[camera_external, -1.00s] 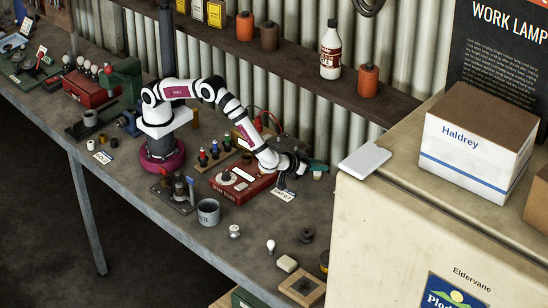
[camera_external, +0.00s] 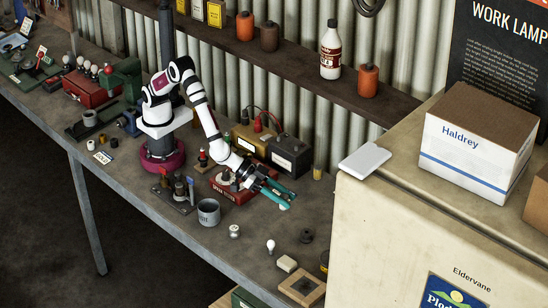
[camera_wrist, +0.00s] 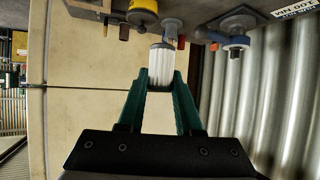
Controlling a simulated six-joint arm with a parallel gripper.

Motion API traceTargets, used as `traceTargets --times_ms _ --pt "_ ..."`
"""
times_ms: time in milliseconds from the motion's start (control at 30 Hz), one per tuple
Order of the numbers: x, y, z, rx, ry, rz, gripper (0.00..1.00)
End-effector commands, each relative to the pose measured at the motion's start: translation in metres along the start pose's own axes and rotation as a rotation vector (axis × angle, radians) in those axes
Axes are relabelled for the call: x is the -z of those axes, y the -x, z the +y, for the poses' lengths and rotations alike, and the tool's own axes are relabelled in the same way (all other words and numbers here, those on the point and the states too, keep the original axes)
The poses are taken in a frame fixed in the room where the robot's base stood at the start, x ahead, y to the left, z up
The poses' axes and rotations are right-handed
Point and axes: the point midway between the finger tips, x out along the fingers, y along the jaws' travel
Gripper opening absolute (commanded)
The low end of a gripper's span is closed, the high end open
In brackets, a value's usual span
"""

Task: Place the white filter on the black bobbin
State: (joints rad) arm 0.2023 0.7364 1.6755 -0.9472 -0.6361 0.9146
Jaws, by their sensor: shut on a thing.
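The white filter (camera_wrist: 162,68), a ribbed cylinder, is between the teal fingertips of my gripper (camera_wrist: 161,80) in the wrist view. In the external view my gripper (camera_external: 277,193) is shut on the filter (camera_external: 284,206), which shows as a small pale end at the fingertips, held above the bench. A dark round piece, which looks like the black bobbin (camera_external: 306,236), stands on the bench below and to the right of the filter, apart from it. I cannot tell for sure which piece in the wrist view is the bobbin.
A white knob (camera_external: 234,231), a bulb (camera_external: 270,246), a pale block (camera_external: 287,263) and a wooden frame (camera_external: 302,288) lie near the front. A grey mug (camera_external: 208,212) stands to the left. The cream cabinet (camera_external: 390,230) bounds the bench at right.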

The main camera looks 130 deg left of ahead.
Motion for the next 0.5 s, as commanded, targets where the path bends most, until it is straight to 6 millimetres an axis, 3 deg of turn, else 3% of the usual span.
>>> traceTargets --times_ms 100,233,500 --pt "-0.011 0.013 0.025 -0.098 -0.056 0.001 0.00" --pt "-0.018 0.014 0.031 -0.141 -0.078 0.001 0.00" --pt "-0.032 -0.059 -0.022 -0.140 -0.078 -0.001 0.00"
